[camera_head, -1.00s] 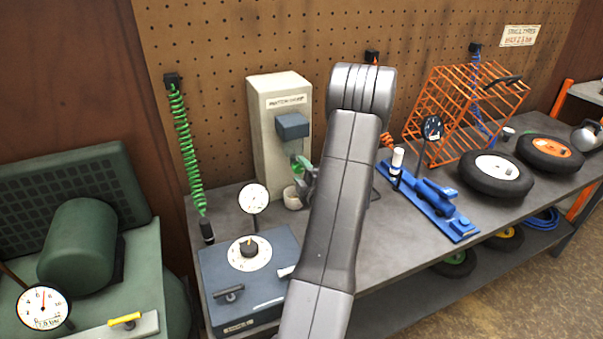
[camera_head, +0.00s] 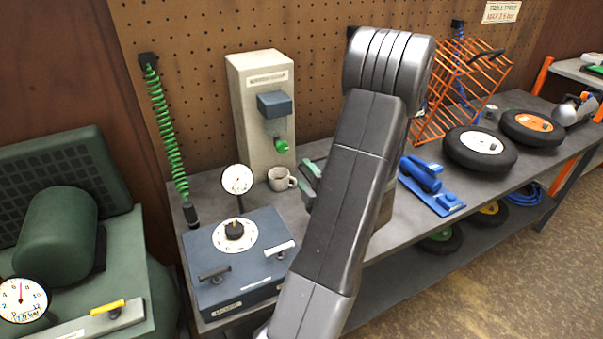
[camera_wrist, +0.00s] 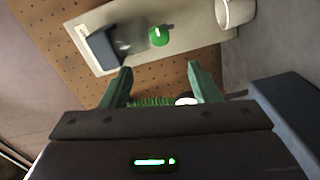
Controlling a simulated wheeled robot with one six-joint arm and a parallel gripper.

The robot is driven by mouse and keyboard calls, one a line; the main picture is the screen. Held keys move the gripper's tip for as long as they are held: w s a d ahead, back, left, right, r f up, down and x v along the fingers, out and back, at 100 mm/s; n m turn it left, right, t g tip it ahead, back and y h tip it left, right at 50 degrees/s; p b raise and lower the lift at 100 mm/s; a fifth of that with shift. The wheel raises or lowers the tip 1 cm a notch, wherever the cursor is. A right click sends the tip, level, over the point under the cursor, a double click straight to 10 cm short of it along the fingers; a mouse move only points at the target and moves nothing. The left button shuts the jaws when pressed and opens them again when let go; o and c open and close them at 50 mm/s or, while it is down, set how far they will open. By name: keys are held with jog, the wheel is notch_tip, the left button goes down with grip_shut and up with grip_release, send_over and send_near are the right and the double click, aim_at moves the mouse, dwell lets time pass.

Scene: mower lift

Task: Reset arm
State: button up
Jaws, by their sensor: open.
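My gripper (camera_wrist: 160,88) shows in the wrist view with its two green fingers spread apart and nothing between them. In the head view my gripper (camera_head: 310,182) is partly hidden behind my grey arm, just right of a white mug (camera_head: 279,179) on the bench. Beyond the fingers, the wrist view shows a beige dispenser (camera_wrist: 185,20) with a dark block and a green knob (camera_wrist: 158,36), and the mug (camera_wrist: 236,10) at the top right. The fingers appear apart from all of these.
A blue-grey box (camera_head: 240,265) with a dial and gauge stands on the bench (camera_head: 385,235) at the left. A blue tool (camera_head: 432,186), two wheels (camera_head: 480,150) and an orange cage (camera_head: 462,85) lie to the right. A green compressor (camera_head: 60,235) stands far left.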

aim_at(284, 149)
dwell(0.4)
jog(key=p+x, duration=0.3)
jog(key=x, duration=1)
jog(key=shift+w+a+r, duration=0.1)
jog(key=shift+w+r, duration=0.05)
jog(key=shift+w+a, duration=0.1)
jog(key=shift+w, duration=0.15)
